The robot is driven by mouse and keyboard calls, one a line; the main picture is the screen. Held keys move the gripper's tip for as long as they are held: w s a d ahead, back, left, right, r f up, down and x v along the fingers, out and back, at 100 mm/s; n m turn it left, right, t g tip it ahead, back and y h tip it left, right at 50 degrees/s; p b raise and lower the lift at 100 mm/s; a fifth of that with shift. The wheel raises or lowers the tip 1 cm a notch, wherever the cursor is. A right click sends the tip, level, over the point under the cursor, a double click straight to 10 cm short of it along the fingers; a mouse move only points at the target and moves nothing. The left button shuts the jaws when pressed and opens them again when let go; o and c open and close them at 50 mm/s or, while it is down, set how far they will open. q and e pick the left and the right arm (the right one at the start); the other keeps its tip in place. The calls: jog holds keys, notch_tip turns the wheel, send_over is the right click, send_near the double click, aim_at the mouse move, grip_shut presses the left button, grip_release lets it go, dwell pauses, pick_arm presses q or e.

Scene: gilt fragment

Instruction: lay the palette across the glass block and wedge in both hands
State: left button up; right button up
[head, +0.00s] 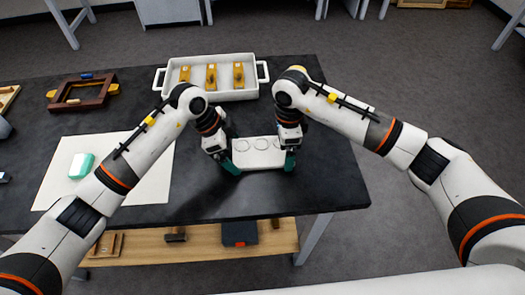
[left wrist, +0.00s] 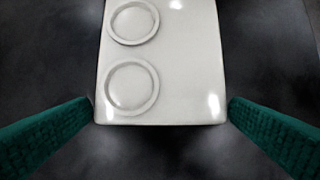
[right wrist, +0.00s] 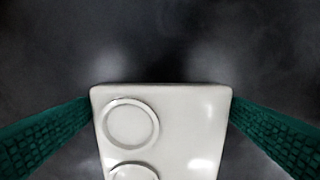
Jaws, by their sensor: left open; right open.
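The palette (head: 258,153) is a white slab with a row of round wells, level over the dark table near its front edge. I cannot tell if it touches the table. My left gripper (head: 230,165) is open around its left end; in the left wrist view the green fingers (left wrist: 160,103) flank the palette (left wrist: 185,80) with narrow gaps. My right gripper (head: 290,161) is open around the right end, its fingers (right wrist: 159,103) flanking the palette (right wrist: 185,130). A pale mint-and-white block (head: 81,166), probably the glass block, lies on the paper at left. I cannot single out a wedge.
A white two-handled tray (head: 212,95) with gold-coloured pieces stands at the back. A dark red-brown frame (head: 83,92) with yellow blocks lies back left. The cream paper sheet (head: 140,175) covers the left front. The table's right side is clear. A wooden shelf (head: 195,245) runs below.

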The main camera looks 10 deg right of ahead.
pick_arm(q)
jog(key=c, duration=0.9)
pick_arm(e)
jog(key=c, duration=0.9)
pick_arm(q)
jog(key=shift+r, duration=0.15)
pick_arm(e)
jog(key=shift+r, duration=0.15)
pick_arm(q)
notch_tip(320, 180, up, 5)
jog(key=p, duration=0.5)
pick_arm(e)
notch_tip(320, 180, up, 5)
jog(key=shift+f, duration=0.1)
